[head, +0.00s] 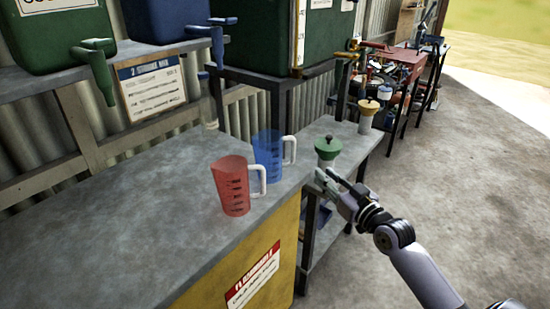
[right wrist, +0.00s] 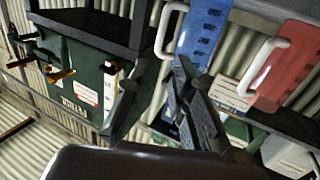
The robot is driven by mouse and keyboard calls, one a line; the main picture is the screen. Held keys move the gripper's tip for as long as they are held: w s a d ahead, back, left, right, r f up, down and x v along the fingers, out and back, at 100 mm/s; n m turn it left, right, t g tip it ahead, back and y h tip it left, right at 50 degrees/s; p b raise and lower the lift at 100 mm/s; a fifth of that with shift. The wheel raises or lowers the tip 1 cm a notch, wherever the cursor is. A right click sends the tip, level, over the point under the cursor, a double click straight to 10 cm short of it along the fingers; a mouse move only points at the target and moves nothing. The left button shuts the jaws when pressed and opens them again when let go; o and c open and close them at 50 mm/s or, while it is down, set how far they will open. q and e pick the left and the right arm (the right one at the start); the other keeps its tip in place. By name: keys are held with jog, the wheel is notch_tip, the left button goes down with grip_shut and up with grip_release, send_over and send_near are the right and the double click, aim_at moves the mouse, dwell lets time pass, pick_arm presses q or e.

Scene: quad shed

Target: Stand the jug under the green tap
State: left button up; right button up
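A clear red jug (head: 229,187) with a white handle stands upright on the grey bench top (head: 130,235). A clear blue jug (head: 267,156) with a white handle stands just behind it, near the bench's right end. A green tap (head: 96,72) hangs from a dark green container at upper left. My right gripper (head: 330,180) is off the bench's right edge, to the right of both jugs, touching neither. In the right wrist view its fingers (right wrist: 158,78) are apart, with the blue jug (right wrist: 203,35) and red jug (right wrist: 287,65) beyond. My left gripper is not in view.
A blue tap (head: 217,42) hangs from a blue container beside the green one. The bench left of the red jug is clear.

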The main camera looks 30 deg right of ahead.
aim_at(294, 149)
jog(key=w+p, duration=0.2)
jog(key=w, duration=1.3)
jog(key=shift+w+a+r, duration=0.1)
jog(key=shift+w+a, duration=0.05)
jog(key=shift+w, duration=0.8)
jog(key=shift+s, duration=0.1)
jog(key=shift+c, duration=0.4)
grip_shut()
